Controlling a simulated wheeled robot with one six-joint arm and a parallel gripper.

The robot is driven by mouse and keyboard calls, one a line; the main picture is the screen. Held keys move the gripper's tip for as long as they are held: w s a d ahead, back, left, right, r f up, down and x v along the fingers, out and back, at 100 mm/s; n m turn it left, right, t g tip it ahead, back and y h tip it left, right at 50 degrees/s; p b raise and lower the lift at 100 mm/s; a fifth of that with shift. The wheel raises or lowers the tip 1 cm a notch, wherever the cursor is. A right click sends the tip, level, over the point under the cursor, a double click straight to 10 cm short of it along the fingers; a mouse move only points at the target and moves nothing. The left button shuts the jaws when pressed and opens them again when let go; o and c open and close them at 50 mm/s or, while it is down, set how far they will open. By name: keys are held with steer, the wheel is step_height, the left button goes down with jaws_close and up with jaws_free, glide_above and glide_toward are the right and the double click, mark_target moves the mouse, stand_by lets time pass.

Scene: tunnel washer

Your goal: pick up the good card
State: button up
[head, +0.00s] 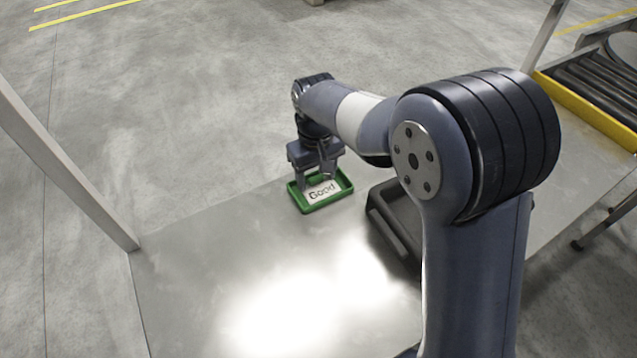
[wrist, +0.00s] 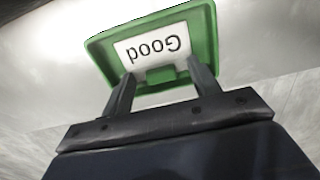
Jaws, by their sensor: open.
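The good card (head: 322,192) is white with the dark word "Good" and lies in a small green tray (head: 313,208) on the metal table. In the wrist view the card (wrist: 152,48) shows upside down inside the green tray (wrist: 205,35). My gripper (head: 315,178) is over the tray, pointing down, with its fingers apart. I cannot tell how far the fingertips are above the card.
The metal table (head: 215,260) is bare to the front and left of the tray. A dark tray (head: 385,222) stands right of the green one, partly hidden by my arm. A roller conveyor with a yellow side (head: 590,105) is at the right. A pale post (head: 70,165) stands at left.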

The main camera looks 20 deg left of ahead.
mark_target(316, 179)
steer(key=c, duration=1.1)
steer(key=shift+o, duration=0.2)
steer(key=shift+r, duration=0.15)
step_height(316, 179, up, 10)
